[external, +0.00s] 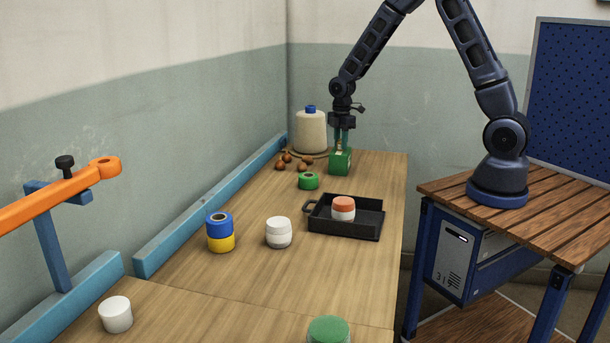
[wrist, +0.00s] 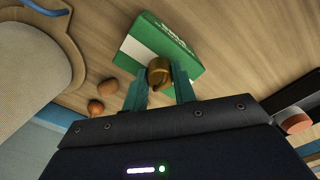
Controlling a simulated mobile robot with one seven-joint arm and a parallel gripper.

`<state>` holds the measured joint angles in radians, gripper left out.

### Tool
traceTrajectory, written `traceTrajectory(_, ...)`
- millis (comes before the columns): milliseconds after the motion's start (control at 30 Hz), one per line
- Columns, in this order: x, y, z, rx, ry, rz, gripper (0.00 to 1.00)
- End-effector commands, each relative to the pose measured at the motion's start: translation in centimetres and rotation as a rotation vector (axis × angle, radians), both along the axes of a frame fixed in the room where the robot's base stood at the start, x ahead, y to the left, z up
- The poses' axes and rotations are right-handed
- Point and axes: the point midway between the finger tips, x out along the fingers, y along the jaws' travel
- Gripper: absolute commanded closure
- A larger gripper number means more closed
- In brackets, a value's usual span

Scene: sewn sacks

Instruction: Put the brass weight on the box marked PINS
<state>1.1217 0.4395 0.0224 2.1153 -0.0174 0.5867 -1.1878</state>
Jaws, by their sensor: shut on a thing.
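The brass weight (wrist: 159,72) is between the teal fingers of my gripper (wrist: 161,86) in the wrist view, and my gripper is shut on it. A green box (wrist: 150,33) with a white label and white lettering lies just beyond and below the weight; I cannot read the lettering clearly. In the external view my gripper (external: 342,137) points down right over the green box (external: 340,163), at the far end of the table. The weight is small there, at the box's top. I cannot tell whether it touches the box.
A green ring (external: 308,181) lies nearer. A black tray (external: 361,225) holds an orange-and-white jar (external: 343,208).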

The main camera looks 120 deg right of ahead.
Motion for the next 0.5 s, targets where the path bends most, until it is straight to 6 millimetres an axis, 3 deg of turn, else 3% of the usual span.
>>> traceTrajectory(33,0.0,0.02,-0.11,0.001,0.0,0.0,0.71)
traceTrajectory(133,0.0,0.01,-0.07,0.0,0.0,0.0,0.52)
traceTrajectory(500,0.01,-0.02,0.32,-0.001,0.0,0.0,0.52)
